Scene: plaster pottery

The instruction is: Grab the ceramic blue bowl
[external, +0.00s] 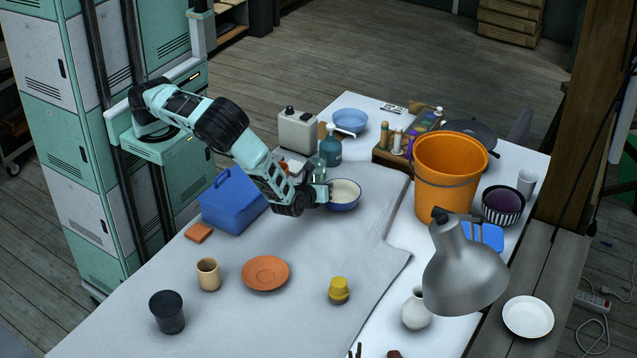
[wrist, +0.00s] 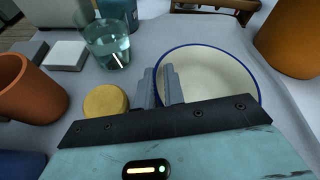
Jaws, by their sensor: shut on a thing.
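A ceramic bowl with a cream inside and a blue rim and outside (external: 346,194) sits upright on the grey cloth near the middle of the table. It fills the right of the wrist view (wrist: 215,75). My gripper (external: 327,191) is at its left side. In the wrist view the two grey fingers of my gripper (wrist: 161,85) are closed together on the bowl's left rim, one finger inside the bowl and one outside. The bowl appears to rest on the cloth. Its near edge is hidden by my gripper body in the wrist view.
A glass of water (wrist: 108,45), a yellow round object (wrist: 105,101) and a terracotta cup (wrist: 30,90) stand close left of the gripper. An orange bucket (external: 448,180) stands to the right. A light blue bowl (external: 350,121) is farther back.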

